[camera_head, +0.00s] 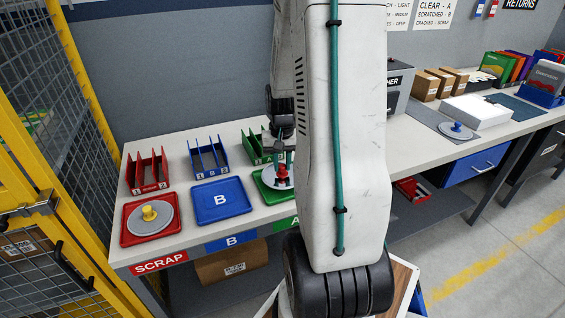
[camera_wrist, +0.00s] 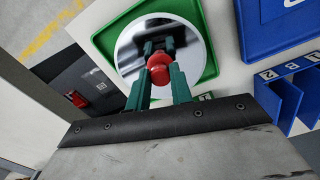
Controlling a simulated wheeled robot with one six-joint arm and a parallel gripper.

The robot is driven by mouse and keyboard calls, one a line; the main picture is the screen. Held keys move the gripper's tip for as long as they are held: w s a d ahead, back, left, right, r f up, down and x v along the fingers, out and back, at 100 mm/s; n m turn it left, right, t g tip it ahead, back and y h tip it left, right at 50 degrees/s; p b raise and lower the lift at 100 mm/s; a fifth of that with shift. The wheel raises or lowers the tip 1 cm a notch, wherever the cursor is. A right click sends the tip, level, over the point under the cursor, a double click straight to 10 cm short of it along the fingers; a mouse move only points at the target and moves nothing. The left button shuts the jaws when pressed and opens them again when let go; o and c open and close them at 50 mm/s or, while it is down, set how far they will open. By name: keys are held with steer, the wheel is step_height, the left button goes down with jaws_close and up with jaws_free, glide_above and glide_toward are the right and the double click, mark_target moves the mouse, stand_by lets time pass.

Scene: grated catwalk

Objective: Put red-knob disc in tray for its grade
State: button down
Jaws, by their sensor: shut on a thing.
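The red-knob disc (camera_wrist: 190,38) is a shiny, mirror-like disc with a red knob (camera_wrist: 159,68). In the wrist view it lies over the green tray (camera_wrist: 104,42); I cannot tell if it touches the tray floor. My gripper (camera_wrist: 160,74) has its green fingers shut on the red knob. In the head view my gripper (camera_head: 282,168) points down at the green tray (camera_head: 262,190), partly hidden by my arm. The blue tray marked B (camera_head: 237,207) is empty. The red tray (camera_head: 133,236) holds a grey disc with a yellow knob (camera_head: 150,214).
Red (camera_head: 147,172), blue (camera_head: 208,158) and green (camera_head: 252,147) slotted racks stand behind the trays. Another disc with a blue knob (camera_head: 456,131) lies on a grey mat at the right. A white box (camera_head: 476,112) stands beside it. Yellow fencing (camera_head: 82,80) borders the left.

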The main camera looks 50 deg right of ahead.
steer(key=shift+f, duration=0.1)
stand_by(0.5)
steer(key=shift+f, duration=1.2)
steer(key=c, duration=0.7)
jaws_free()
steer(key=shift+c, duration=0.2)
steer(key=shift+r, duration=4)
steer(key=shift+s, duration=0.1)
